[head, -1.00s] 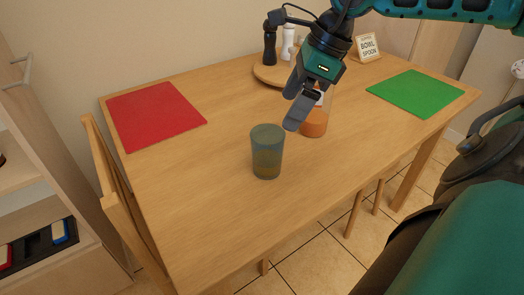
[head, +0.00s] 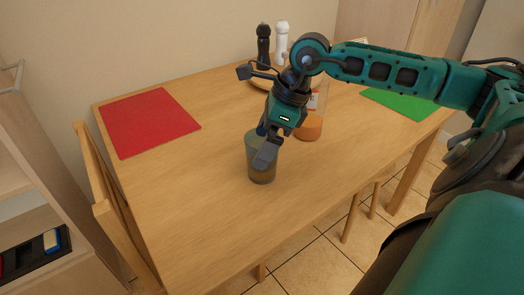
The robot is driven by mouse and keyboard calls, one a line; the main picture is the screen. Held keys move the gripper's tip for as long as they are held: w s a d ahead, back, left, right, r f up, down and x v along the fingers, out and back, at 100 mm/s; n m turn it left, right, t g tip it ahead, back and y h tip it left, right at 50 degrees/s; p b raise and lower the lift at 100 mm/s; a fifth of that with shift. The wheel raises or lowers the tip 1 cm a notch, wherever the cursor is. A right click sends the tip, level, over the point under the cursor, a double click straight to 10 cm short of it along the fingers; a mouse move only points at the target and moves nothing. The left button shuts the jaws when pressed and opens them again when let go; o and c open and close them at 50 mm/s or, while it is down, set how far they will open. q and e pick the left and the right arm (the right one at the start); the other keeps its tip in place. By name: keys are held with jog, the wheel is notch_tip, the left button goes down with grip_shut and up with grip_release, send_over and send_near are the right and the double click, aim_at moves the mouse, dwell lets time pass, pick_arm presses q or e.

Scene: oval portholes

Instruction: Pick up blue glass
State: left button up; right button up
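The blue glass (head: 262,176) stands upright on the wooden table, a bluish see-through tumbler with a yellowish tint low down. My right gripper (head: 263,146) comes in from the right and is at the glass. One dark finger crosses in front of the glass's upper part; the other is at its far side near the rim. The fingers are apart, about as wide as before. Whether they touch the glass is not clear. The gripper hides part of the glass's rim and upper wall. My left gripper is not in view.
A carafe with orange contents (head: 308,127) stands close behind, to the right. A red placemat (head: 150,121) lies left, a green one (head: 400,103) right. Dark (head: 263,45) and white (head: 281,38) mills stand at the back. A chair (head: 108,215) is at the left edge. The table front is clear.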

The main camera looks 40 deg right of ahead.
jog(key=shift+x, duration=1.45)
jog(key=shift+r, duration=0.1)
jog(key=c, duration=1.1)
jog(key=shift+c, duration=0.3)
jog(key=shift+w+r, duration=0.1)
jog(key=shift+r, duration=0.15)
